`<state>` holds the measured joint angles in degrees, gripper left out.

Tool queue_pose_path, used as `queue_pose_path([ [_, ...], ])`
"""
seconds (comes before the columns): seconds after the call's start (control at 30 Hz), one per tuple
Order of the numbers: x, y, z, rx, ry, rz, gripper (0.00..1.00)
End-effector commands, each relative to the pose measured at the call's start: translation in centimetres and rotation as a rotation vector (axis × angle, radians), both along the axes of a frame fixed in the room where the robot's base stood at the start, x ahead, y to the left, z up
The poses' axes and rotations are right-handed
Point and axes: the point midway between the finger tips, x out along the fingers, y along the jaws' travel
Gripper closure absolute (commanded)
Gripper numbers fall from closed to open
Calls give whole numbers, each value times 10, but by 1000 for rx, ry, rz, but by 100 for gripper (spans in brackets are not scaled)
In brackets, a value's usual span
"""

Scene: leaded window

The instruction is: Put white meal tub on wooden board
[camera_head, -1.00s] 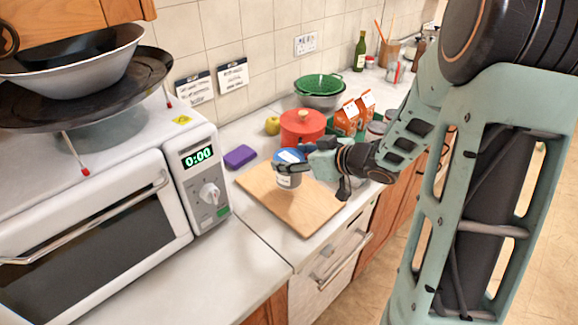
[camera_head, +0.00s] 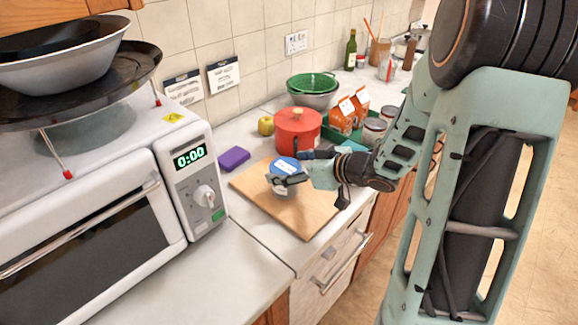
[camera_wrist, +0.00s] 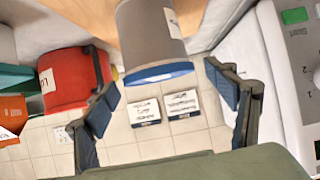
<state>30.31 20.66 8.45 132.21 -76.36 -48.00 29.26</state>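The meal tub (camera_head: 279,190) has a pale grey-white body, a blue lid and a white label. It stands upright on the wooden board (camera_head: 308,219), around the board's middle. In the wrist view the tub (camera_wrist: 151,34) shows upside down, its base towards the board (camera_wrist: 97,18). My gripper (camera_head: 304,167) is beside the tub at lid height. In the wrist view my gripper (camera_wrist: 170,92) has its two fingers spread wide, with clear gaps to the tub on both sides. One finger hides part of the tub in the head view.
A red pot (camera_head: 298,130) stands just behind the board, close to one finger. A purple sponge (camera_head: 233,158), a yellow apple (camera_head: 265,125) and orange cartons (camera_head: 341,116) are near. A white microwave (camera_head: 100,200) stands left. The board's front part is bare.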

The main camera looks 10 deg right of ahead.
Motion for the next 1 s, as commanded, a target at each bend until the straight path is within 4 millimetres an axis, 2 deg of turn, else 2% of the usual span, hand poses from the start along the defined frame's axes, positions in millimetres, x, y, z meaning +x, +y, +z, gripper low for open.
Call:
queue_pose_path([
  [0.37, -4, -4, 7, -1, -1, -1, 21],
  [0.8, -66, -49, 50, -2, -1, -4, 21],
  [1.0, -83, -60, 59, -1, -1, 0, 21],
])
